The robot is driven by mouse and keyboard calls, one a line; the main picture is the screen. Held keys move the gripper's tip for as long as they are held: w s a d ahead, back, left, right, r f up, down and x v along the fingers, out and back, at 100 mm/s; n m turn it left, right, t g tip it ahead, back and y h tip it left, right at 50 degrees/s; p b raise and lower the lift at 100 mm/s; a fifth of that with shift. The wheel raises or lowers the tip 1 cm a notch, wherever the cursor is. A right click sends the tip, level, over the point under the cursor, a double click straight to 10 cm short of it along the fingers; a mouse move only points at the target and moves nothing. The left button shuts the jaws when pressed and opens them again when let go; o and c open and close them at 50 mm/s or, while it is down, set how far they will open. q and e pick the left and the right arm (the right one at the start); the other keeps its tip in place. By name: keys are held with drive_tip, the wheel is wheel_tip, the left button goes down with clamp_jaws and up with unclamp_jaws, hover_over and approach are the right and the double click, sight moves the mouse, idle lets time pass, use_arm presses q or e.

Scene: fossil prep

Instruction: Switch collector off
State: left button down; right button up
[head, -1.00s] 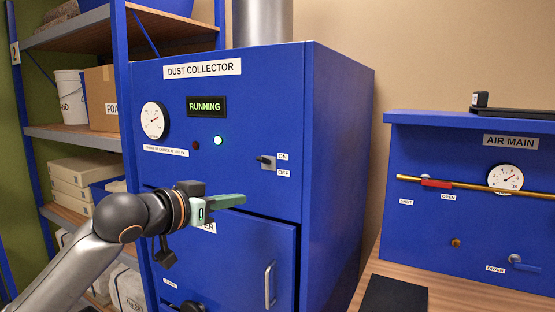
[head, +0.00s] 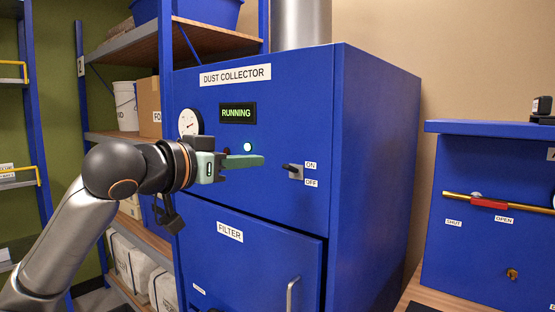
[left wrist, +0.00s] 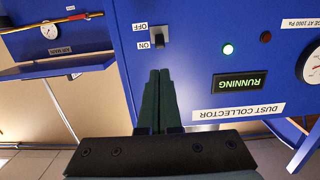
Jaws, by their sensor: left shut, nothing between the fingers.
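The blue dust collector (head: 375,150) stands in the middle of the head view. Its display (head: 238,113) reads RUNNING and a green lamp (head: 247,147) is lit below it. The switch (head: 293,170) is a dark lever on a small grey plate, with ON above and OFF below. The lever points left, nearer the ON label. My left gripper (head: 262,160) is shut and empty, just left of the switch and apart from it. In the left wrist view, upside down, the switch (left wrist: 159,36) is beyond the closed fingertips (left wrist: 160,72). My right gripper is not in view.
The filter door (head: 250,258) with its handle (head: 292,294) is below the switch. A blue air main panel (head: 500,200) with a brass pipe stands at the right. Shelves with a bucket (head: 127,108) and boxes are at the left.

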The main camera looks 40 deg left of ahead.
sight(290, 169)
use_arm(q)
drive_tip(key=w, duration=0.3)
drive_tip(key=w+p, duration=0.1)
drive_tip(key=w, duration=0.2)
drive_tip(key=w+p, duration=0.1)
drive_tip(key=w, duration=0.2)
drive_tip(key=shift+d+f, duration=0.4)
drive_tip(key=shift+w+f, duration=0.1)
drive_tip(key=shift+w, duration=0.3)
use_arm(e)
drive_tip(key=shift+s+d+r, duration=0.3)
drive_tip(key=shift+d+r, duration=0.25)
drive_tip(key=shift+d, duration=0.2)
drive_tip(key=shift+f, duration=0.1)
